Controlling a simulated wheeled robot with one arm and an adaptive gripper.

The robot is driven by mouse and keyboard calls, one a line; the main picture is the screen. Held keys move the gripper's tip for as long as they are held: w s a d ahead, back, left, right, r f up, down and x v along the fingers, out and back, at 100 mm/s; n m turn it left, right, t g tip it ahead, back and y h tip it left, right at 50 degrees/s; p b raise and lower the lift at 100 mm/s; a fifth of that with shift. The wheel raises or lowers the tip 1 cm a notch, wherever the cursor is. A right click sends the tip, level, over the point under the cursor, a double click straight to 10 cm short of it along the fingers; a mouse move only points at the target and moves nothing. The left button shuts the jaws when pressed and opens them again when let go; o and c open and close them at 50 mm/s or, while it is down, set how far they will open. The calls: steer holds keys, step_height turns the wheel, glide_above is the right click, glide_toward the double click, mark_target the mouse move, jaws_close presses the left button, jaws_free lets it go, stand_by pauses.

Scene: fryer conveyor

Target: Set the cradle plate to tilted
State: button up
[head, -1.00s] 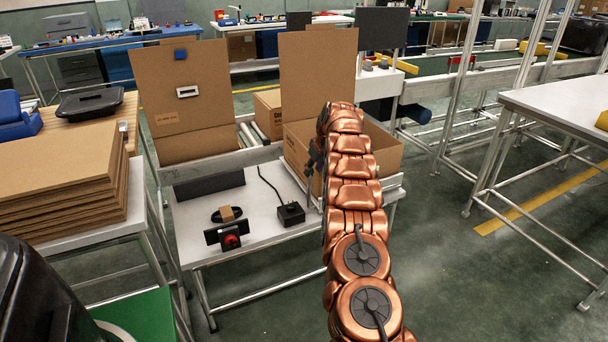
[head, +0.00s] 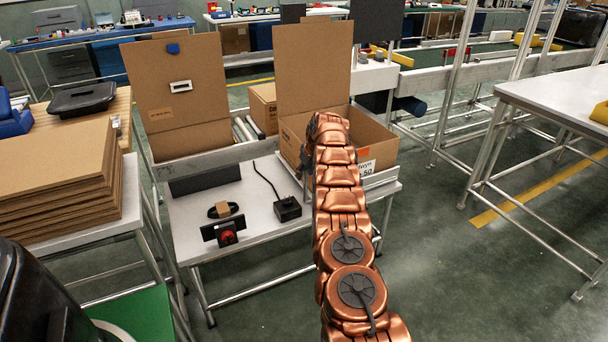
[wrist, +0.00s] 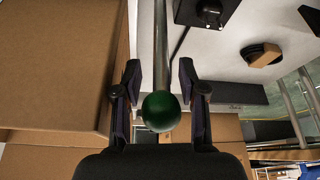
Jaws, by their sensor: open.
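A dark green ball knob (wrist: 161,111) on a straight metal rod (wrist: 161,45) shows in the wrist view. My gripper (wrist: 160,88) is open, with one finger on each side of the rod and knob. Gaps show between the fingers and the knob, and nothing is gripped. In the head view my arm hides the knob and most of the gripper, beside the open cardboard box (head: 376,137). The box rests on a light support (head: 382,180) at the table's right end. I cannot clearly make out the cradle plate or its angle.
The white table (head: 245,245) carries a black adapter (head: 288,208), a device with a red button (head: 228,237) and a dark bar (head: 205,179). Stacked cardboard (head: 65,185) stands at left. Another bench (head: 560,100) stands at right, with open floor between.

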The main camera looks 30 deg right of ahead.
steer(key=shift+x, duration=0.75)
jaws_close()
